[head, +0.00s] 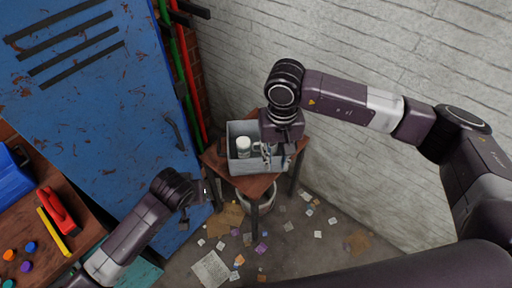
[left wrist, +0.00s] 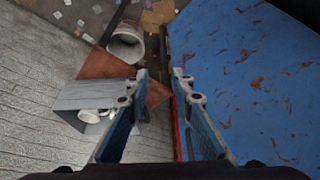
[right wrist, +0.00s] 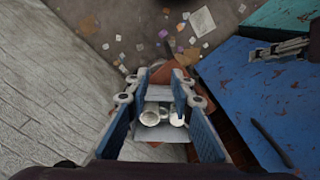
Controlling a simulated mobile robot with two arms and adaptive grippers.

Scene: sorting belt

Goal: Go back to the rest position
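My right gripper (head: 277,157) hangs over the right part of a grey open box (head: 240,169) on a small wooden table (head: 248,186). In the right wrist view its fingers (right wrist: 161,84) are apart with nothing between the tips. White cups or mugs (head: 243,146) are in the box, and they also show in the right wrist view (right wrist: 150,117). My left gripper (head: 203,191) is left of the table, in front of the blue cabinet. In the left wrist view its fingers (left wrist: 160,78) are apart and empty.
A blue rusty cabinet (head: 100,90) stands at left and a white brick wall (head: 370,50) at right. A bin (head: 258,204) is under the table. Paper scraps (head: 211,268) litter the floor. A wooden surface at left holds a red tool (head: 60,212) and coloured discs (head: 27,267).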

